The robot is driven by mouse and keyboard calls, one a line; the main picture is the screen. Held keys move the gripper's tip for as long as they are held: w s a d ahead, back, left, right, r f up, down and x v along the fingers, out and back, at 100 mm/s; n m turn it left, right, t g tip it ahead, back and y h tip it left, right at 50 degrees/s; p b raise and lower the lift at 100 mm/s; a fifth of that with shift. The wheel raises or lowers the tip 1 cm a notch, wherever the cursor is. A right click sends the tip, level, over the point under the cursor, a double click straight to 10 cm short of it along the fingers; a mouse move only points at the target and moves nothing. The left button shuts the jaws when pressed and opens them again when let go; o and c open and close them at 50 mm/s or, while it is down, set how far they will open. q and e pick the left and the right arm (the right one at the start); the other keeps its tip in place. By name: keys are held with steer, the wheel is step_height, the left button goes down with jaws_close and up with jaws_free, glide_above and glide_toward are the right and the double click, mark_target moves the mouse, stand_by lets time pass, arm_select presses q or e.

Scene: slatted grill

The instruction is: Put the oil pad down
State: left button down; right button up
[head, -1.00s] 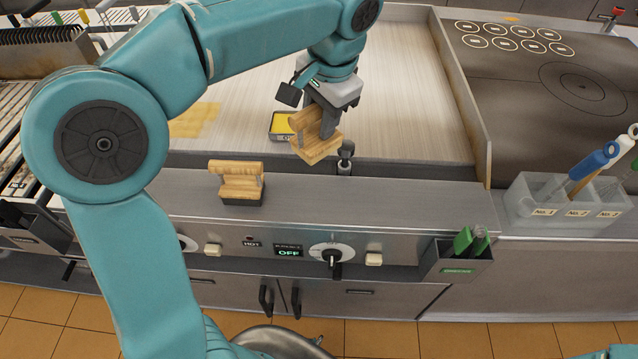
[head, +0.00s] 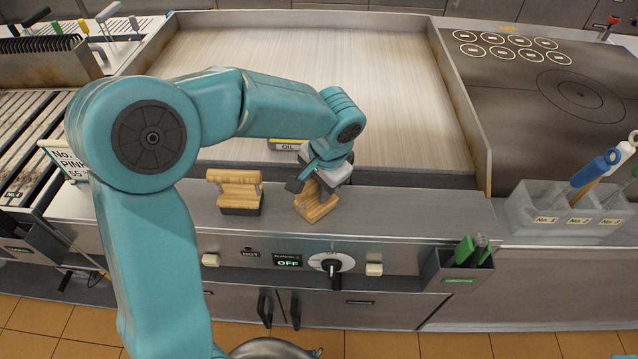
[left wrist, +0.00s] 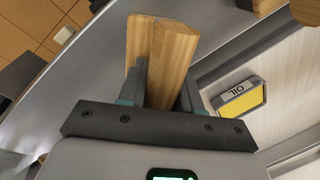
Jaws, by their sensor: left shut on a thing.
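The oil pad (head: 316,206), a pale wooden block with a wooden handle, is at the front steel ledge, below the griddle plate. My left gripper (head: 322,186) is shut on its handle from above. In the left wrist view the wooden handle (left wrist: 160,45) sits between the two fingers of the left gripper (left wrist: 163,85). Whether the pad's underside touches the ledge cannot be told. My right gripper is out of view.
A second wooden-handled block with a dark base (head: 240,192) stands on the ledge (head: 400,212) just left of the held pad. The ledge is free to the right. A knob (head: 331,264) and a holder with green-handled tools (head: 458,268) are on the front.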

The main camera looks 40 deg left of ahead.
mark_target(326, 204)
arm_select(q)
steer(key=shift+f, duration=0.1)
steer(key=c, duration=0.8)
jaws_free()
steer(key=shift+r, duration=0.3)
steer(key=r, duration=0.3)
steer(key=d+r, duration=0.1)
steer(key=r, duration=0.3)
steer(key=d+r, duration=0.1)
steer(key=r, duration=0.3)
steer(key=shift+s+d+r, duration=0.1)
steer(key=shift+s+r, duration=0.15)
steer(key=shift+s, duration=0.05)
